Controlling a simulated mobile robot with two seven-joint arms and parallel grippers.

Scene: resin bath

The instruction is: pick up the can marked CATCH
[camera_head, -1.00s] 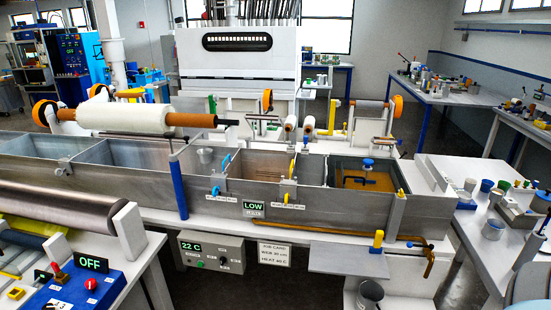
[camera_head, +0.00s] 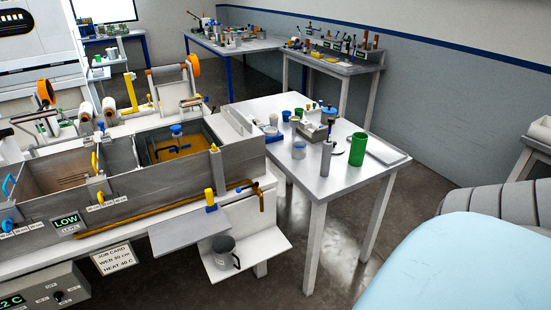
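A small grey can (camera_head: 223,252) with a dark handle stands upright on a low white shelf (camera_head: 262,248) below the right end of the long metal bath. No CATCH marking can be read on it at this size, so I cannot tell for sure that it is the marked can. Neither of my grippers shows in the head view.
The metal bath (camera_head: 150,185) with a brass pipe (camera_head: 165,212) and a grey plate (camera_head: 190,232) stand close by the can. A white table (camera_head: 330,180) with cups and a green cylinder (camera_head: 357,149) is at right. Bare floor (camera_head: 325,265) lies between.

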